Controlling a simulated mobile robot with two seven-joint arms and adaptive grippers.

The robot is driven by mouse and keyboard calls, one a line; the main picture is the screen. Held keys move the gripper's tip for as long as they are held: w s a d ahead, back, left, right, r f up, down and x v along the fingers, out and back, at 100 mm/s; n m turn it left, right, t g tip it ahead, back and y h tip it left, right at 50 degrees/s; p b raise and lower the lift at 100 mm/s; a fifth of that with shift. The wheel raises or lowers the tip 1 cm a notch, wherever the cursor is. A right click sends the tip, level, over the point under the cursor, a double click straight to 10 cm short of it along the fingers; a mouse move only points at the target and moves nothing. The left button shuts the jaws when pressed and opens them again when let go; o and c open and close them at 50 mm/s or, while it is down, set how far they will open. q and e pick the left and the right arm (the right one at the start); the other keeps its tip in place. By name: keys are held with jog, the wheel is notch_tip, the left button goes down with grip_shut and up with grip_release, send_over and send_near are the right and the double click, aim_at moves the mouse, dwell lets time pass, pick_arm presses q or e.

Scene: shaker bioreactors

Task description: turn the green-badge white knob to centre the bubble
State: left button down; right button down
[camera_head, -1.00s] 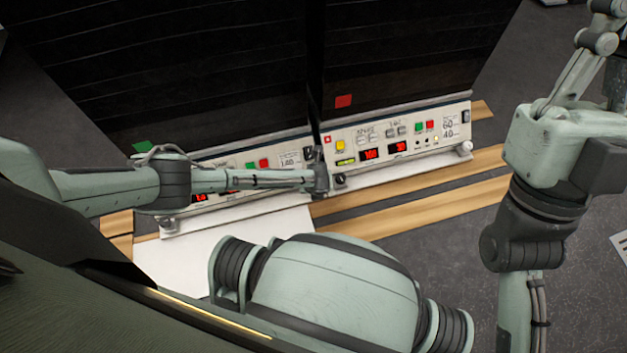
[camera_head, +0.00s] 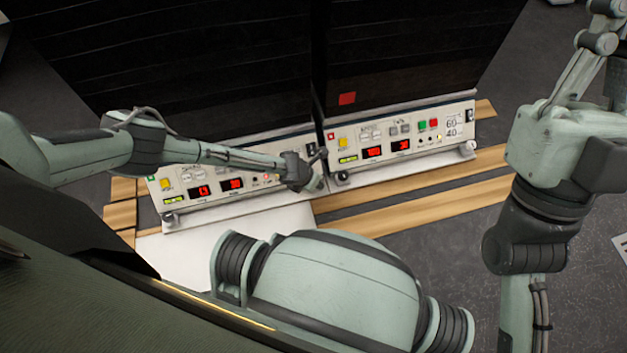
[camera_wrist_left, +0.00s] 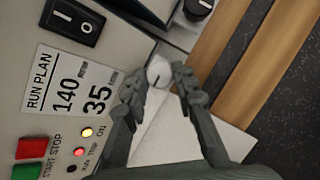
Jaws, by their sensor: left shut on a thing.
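The left shaker unit (camera_head: 240,194) has a cream front panel with a small green badge (camera_head: 152,178) at its left end. A yellow-green strip (camera_head: 174,200) sits low on that panel; its bubble is too small to make out. A white knob (camera_wrist_left: 158,71) with a dark mark sits at the panel's lower right corner. My left gripper (camera_wrist_left: 154,84) is shut on this knob, one finger on each side, in the left wrist view. In the head view the gripper (camera_head: 315,178) is at the gap between the two units. My right arm shows, but its gripper does not.
The right unit (camera_head: 400,142) has a red badge and its own white knob (camera_head: 467,150). A black knob (camera_wrist_left: 198,8) is close to my left fingers. A RUN PLAN label (camera_wrist_left: 68,82) and a black switch (camera_wrist_left: 73,20) are beside them. Wooden strips (camera_head: 400,205) cross the floor in front.

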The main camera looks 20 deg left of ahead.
dwell(0.3)
pick_arm(q)
jog(key=c, duration=1.5)
grip_release()
jog(key=v, duration=1.2)
jog(key=shift+a, duration=0.15)
jog(key=shift+o, duration=0.3)
